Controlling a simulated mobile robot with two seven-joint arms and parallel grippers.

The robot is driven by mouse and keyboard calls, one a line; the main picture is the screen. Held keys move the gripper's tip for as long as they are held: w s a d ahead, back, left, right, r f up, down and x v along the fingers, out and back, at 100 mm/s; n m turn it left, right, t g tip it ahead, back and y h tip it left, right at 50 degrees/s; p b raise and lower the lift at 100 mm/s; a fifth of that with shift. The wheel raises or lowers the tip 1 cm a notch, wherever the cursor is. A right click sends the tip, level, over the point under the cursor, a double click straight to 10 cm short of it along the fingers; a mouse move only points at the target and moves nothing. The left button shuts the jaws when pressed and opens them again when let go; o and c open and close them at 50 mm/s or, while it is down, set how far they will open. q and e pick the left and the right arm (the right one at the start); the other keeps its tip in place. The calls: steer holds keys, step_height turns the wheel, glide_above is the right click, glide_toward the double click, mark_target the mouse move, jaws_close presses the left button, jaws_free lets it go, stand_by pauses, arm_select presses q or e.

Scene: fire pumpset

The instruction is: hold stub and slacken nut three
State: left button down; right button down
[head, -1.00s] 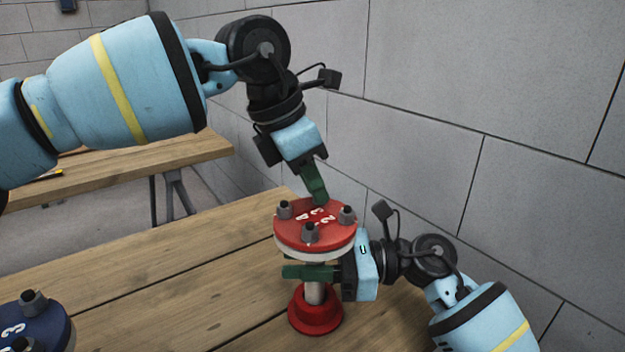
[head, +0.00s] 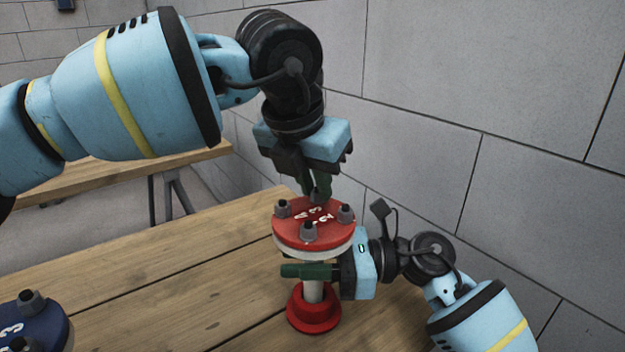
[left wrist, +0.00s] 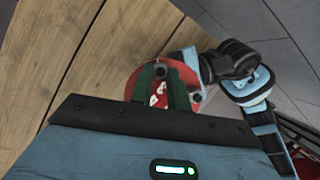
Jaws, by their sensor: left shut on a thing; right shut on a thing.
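The stub (head: 315,291) is a pale upright pipe rising from a red round foot. A red flange disc (head: 290,228) tops it, marked with white numbers, with grey nuts around its rim. Nut three (head: 318,194) is on the far side, partly hidden by my left gripper (head: 317,188), which points down and is shut on it. In the left wrist view the green fingers reach over the red disc (left wrist: 153,116). My right gripper (head: 312,271) comes from the right and is shut around the stub just under the disc, its fingers level.
The red foot (head: 314,316) stands on a wooden bench (head: 170,295). A blue disc with nuts (head: 30,322) is at the lower left. A grey block wall (head: 490,90) rises close behind. A second wooden bench (head: 110,190) stands farther back left.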

arm_select(q)
steer(key=n, duration=0.2)
steer(key=n+y, duration=0.1)
steer(key=shift+d+n+t, duration=0.2)
steer(key=shift+n+t, duration=0.2)
steer(key=n+y, duration=0.1)
steer(key=n, duration=0.1)
steer(key=n+y, duration=0.1)
steer(key=n, duration=0.1)
steer(key=shift+d+n, duration=0.2)
steer(key=shift+n, duration=0.1)
steer(key=n+y, duration=0.1)
steer(key=n, duration=0.3)
steer(key=shift+d+g+y, duration=0.15)
steer(key=shift+g+y, duration=0.25)
steer(key=shift+w+d+n+g+y, duration=0.1)
steer(key=shift+n+g+y, duration=0.15)
steer(key=shift+n, duration=0.8)
steer(key=shift+w+n+g+y, duration=0.1)
steer(key=shift+n+g+y, duration=0.15)
steer(key=shift+n, duration=0.8)
steer(key=c, duration=1.3)
jaws_free()
steer(key=shift+c, duration=0.2)
